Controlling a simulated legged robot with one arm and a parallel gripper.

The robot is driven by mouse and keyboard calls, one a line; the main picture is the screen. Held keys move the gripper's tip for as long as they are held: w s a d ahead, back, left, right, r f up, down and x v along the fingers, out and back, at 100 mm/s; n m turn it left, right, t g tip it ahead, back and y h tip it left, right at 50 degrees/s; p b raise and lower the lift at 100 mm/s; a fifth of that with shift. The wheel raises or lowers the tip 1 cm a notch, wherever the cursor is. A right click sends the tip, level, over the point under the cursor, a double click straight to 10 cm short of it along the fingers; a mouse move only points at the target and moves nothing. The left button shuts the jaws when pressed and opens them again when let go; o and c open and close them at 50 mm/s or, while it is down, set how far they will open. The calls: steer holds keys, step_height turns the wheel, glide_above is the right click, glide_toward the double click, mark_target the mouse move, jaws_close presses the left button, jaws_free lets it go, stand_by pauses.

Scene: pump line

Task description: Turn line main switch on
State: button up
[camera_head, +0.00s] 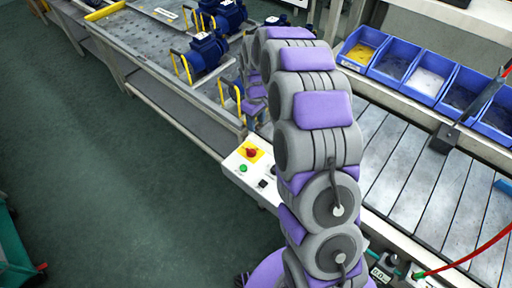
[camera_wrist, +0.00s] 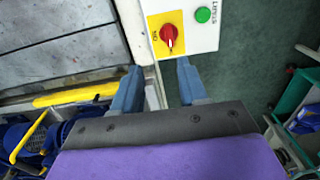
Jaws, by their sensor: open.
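The main switch is a red rotary knob on a yellow plate (camera_wrist: 169,35), set on a white control box (camera_wrist: 206,35). The knob's grip lies slightly tilted from the box's edge in the wrist view. The switch also shows in the head view as a red knob (camera_head: 251,152) on its yellow plate, left of my arm. My gripper (camera_wrist: 158,72) is open and empty, with one blue-grey finger to each side of the knob's line in the wrist view. The knob lies just beyond the fingertips; whether they touch the box I cannot tell. My arm hides the gripper in the head view.
A green button (camera_wrist: 203,14) sits beside the switch on the box. A roller or slat conveyor (camera_head: 420,180) runs at the right, with blue bins (camera_head: 395,60) behind it. A perforated bench (camera_head: 140,40) with blue pumps (camera_head: 207,52) stands at the upper left. Open green floor lies at left.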

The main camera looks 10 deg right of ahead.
steer(key=b, duration=0.1)
glide_toward(251, 150)
steer(key=a, duration=0.2)
steer(key=d+f, duration=0.1)
steer(key=f, duration=0.1)
steer(key=d+f+b, duration=0.1)
steer(key=f, duration=0.2)
steer(key=d+f, duration=0.1)
steer(key=f, duration=0.1)
steer(key=shift+w+d+f+b, duration=0.1)
steer(key=shift+d+f+b, duration=0.1)
steer(key=shift+f+b, duration=0.15)
steer(key=shift+s+a+f, duration=0.1)
steer(key=shift+s+a, duration=0.05)
steer(key=shift+s, duration=0.05)
steer(key=shift+s+a+f, duration=0.25)
steer(key=shift+s+a, duration=0.15)
steer(key=shift+a, duration=0.25)
steer(key=shift+w+a+f, duration=0.1)
steer(key=shift+a+f, duration=0.1)
steer(key=shift+f, duration=0.05)
steer(key=shift+w+a+f, duration=0.15)
steer(key=shift+w+f, duration=0.1)
steer(key=shift+w, duration=0.05)
steer(key=shift+w+d+r, duration=0.15)
steer(key=shift+w+d, duration=0.05)
steer(key=shift+d, duration=0.2)
steer(key=c, duration=0.6)
steer(key=shift+a, duration=0.1)
jaws_close()
